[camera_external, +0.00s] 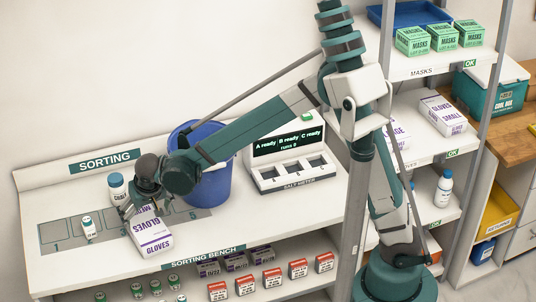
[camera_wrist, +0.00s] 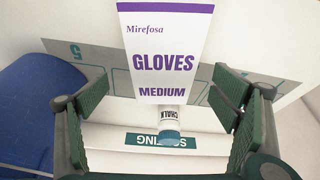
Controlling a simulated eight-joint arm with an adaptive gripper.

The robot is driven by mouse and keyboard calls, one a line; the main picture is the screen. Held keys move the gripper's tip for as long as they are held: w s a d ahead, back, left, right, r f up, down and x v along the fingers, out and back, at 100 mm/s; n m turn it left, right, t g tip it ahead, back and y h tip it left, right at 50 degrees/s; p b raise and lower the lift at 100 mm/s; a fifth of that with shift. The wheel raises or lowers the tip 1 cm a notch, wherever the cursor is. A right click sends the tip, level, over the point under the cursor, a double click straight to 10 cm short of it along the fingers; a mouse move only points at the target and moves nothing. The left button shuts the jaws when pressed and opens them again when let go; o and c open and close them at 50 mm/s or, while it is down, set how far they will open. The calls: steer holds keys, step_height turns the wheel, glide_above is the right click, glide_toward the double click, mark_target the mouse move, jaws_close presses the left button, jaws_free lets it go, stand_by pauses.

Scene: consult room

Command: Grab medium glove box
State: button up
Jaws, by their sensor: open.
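The medium glove box (camera_external: 152,237), white with purple lettering, is on the sorting bench near its front edge. In the wrist view the box (camera_wrist: 165,45) shows "GLOVES MEDIUM" upside to the camera and lies between the two fingers toward the top of the picture. My gripper (camera_external: 136,206) is at the far end of the box, partly overlapping it. In the wrist view my gripper (camera_wrist: 162,92) is open, with a visible gap on each side of the box. Whether the fingertips reach past its top face I cannot tell.
A white chalk bottle with a blue cap (camera_external: 116,188) stands close behind my gripper. A small bottle (camera_external: 88,229) stands left of the box. A blue bin (camera_external: 213,190) and a salt meter (camera_external: 290,165) are to the right. A small glove box (camera_external: 443,117) is on the shelf.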

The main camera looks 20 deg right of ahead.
mark_target(145, 222)
steer(key=shift+a+f, duration=0.15)
steer(key=shift+f, duration=0.4)
steer(key=shift+a+f, duration=0.15)
steer(key=shift+f, duration=0.35)
steer(key=shift+w+f, duration=0.1)
steer(key=shift+w, duration=0.05)
steer(key=shift+f, duration=0.1)
steer(key=shift+b+x, duration=1)
steer(key=shift+x, duration=1.55)
steer(key=shift+c, duration=0.2)
steer(key=c, duration=1.2)
